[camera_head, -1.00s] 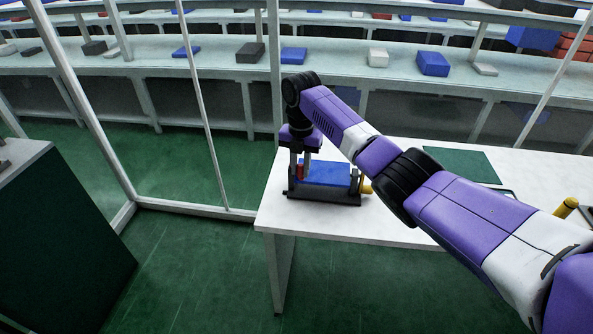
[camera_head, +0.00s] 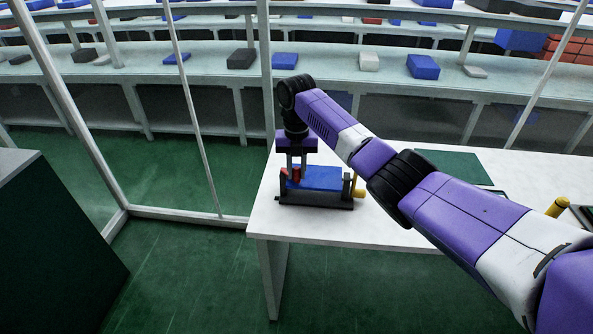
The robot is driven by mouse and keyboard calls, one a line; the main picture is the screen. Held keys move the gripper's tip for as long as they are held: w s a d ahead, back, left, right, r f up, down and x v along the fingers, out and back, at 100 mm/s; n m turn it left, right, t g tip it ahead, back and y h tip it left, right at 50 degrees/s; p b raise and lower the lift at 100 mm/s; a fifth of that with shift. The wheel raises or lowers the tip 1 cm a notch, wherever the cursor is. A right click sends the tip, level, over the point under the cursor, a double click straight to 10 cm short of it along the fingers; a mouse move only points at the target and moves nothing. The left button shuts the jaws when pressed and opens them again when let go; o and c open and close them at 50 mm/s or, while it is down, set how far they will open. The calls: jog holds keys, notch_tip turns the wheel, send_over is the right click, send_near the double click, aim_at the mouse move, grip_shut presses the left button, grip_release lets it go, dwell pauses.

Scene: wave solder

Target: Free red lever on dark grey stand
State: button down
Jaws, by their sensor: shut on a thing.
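The dark grey stand (camera_head: 315,200) sits on the white table near its left end. A blue block (camera_head: 322,178) lies in it. The red lever (camera_head: 295,173) stands upright at the stand's left side, partly hidden by my fingers. My gripper (camera_head: 297,172) points down from above and is shut on the red lever. A yellow lever (camera_head: 357,188) is at the stand's right end.
The white table (camera_head: 400,228) has bare room in front and to the right of the stand. A green mat (camera_head: 455,166) and another yellow-handled thing (camera_head: 556,207) lie farther right. Shelves with blocks run behind a clear-framed partition (camera_head: 265,75).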

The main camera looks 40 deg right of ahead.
aim_at(297, 168)
jog(key=c, duration=1.2)
grip_release()
jog(key=shift+r, duration=0.1)
notch_tip(297, 168, up, 8)
jog(key=shift+d+f+b, duration=0.1)
jog(key=shift+f+b, duration=0.05)
jog(key=shift+b, duration=0.4)
